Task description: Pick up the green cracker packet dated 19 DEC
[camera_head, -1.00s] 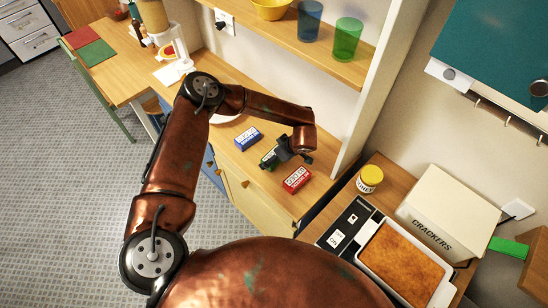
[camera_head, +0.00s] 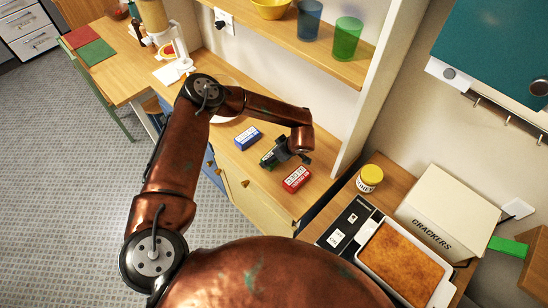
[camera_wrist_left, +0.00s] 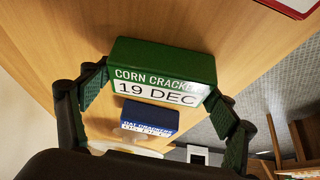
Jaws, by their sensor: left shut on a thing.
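The green packet (camera_wrist_left: 160,72) shows in the left wrist view with the words CORN CRACKERS and 19 DEC on its label. My left gripper (camera_wrist_left: 157,100) is shut on it, one finger at each end. In the head view my left gripper (camera_head: 278,158) is over the wooden counter, with the packet partly hidden by the fingers. Any gap between packet and counter is hard to judge. A blue OAT CRACKERS packet (camera_head: 248,138) lies left of the gripper; it also shows in the wrist view (camera_wrist_left: 150,116). A red packet (camera_head: 296,179) lies to the right. My right gripper is out of view.
A wall shelf (camera_head: 330,50) with a yellow bowl and two cups hangs above the counter. At right stand a yellow-lidded jar (camera_head: 370,178), a white CRACKERS box (camera_head: 450,210) and a tray (camera_head: 442,290). A pale upright panel (camera_head: 375,90) borders the counter's right end.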

